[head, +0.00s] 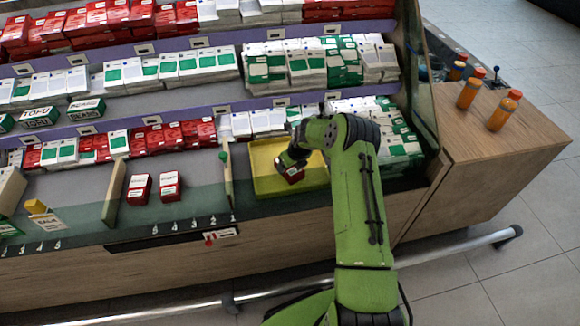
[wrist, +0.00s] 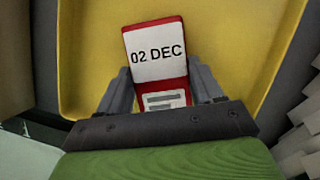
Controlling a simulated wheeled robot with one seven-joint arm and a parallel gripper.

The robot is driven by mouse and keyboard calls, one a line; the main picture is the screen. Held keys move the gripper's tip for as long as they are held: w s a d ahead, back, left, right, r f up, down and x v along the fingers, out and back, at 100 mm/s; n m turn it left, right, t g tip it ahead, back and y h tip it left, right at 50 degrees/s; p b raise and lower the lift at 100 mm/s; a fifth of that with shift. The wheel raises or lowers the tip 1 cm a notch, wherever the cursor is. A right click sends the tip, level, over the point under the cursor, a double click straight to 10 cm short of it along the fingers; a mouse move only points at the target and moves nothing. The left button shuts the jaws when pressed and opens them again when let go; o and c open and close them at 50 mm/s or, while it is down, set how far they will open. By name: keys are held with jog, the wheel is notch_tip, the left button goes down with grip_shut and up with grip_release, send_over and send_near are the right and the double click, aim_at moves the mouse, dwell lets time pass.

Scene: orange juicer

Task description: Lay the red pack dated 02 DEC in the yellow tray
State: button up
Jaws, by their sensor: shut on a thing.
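The red pack (wrist: 158,62) has a white label reading 02 DEC, seen in the wrist view. My gripper (wrist: 158,88) is shut on it, with one finger on each side. The yellow tray (wrist: 225,45) lies behind and around the pack in the wrist view. In the head view the yellow tray (head: 262,158) stands on the shelf's front ledge. There the red pack (head: 294,175) is inside the tray's outline, below my gripper (head: 291,163). I cannot tell whether the pack touches the tray floor.
Two other red packs (head: 138,189) (head: 170,185) stand left of the tray, past an upright divider (head: 226,172). Shelves of red, white and green packs rise behind. A wooden counter (head: 480,125) with orange bottles (head: 504,110) is at the right.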

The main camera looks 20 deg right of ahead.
jog(key=o, duration=1.2)
jog(key=shift+c, duration=0.2)
